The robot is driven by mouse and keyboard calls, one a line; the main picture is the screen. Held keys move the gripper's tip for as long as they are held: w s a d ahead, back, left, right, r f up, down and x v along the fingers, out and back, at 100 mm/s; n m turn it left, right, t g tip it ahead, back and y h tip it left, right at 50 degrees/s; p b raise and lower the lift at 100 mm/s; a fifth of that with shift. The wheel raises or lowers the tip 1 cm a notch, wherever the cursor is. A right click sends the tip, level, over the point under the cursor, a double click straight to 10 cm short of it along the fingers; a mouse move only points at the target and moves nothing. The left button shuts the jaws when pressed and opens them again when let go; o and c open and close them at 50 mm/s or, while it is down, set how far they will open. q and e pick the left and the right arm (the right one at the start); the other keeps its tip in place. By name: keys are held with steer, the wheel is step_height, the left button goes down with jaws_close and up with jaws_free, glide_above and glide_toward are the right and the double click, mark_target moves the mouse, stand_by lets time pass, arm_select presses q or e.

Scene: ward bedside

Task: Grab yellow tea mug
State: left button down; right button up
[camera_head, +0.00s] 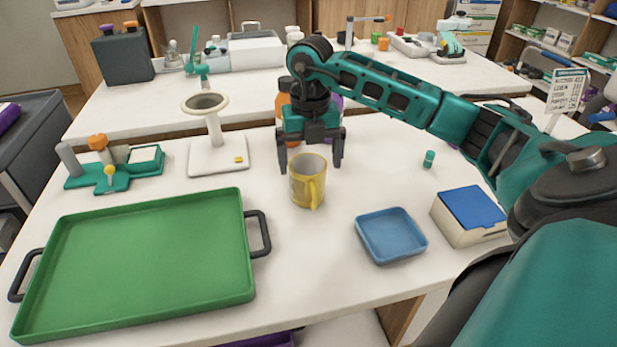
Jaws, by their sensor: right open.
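The yellow tea mug (306,187) stands upright on the white table, near the middle of the head view. Its handle faces toward me and its open top shows. My right gripper (311,163) hangs just behind and above the mug with its jaws pointing down. The two fingers are spread apart, one to each side of the mug's far rim. I cannot tell whether either finger touches the mug. Nothing shows held in the jaws. My left gripper does not show.
A green tray (145,262) with dark handles fills the left front of the table. A blue dish (391,235) and a box with a blue lid (469,215) are to the right. A white stand (215,155) is behind left. Orange and purple items are partly hidden behind the gripper.

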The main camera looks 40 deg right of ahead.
mark_target(307, 172)
steer(key=f, duration=0.5)
steer(key=shift+w+d, duration=0.15)
steer(key=shift+w, duration=0.25)
steer(key=shift+f, duration=0.4)
steer(key=shift+r, duration=0.1)
steer(key=c, duration=1)
steer(key=shift+c, duration=0.2)
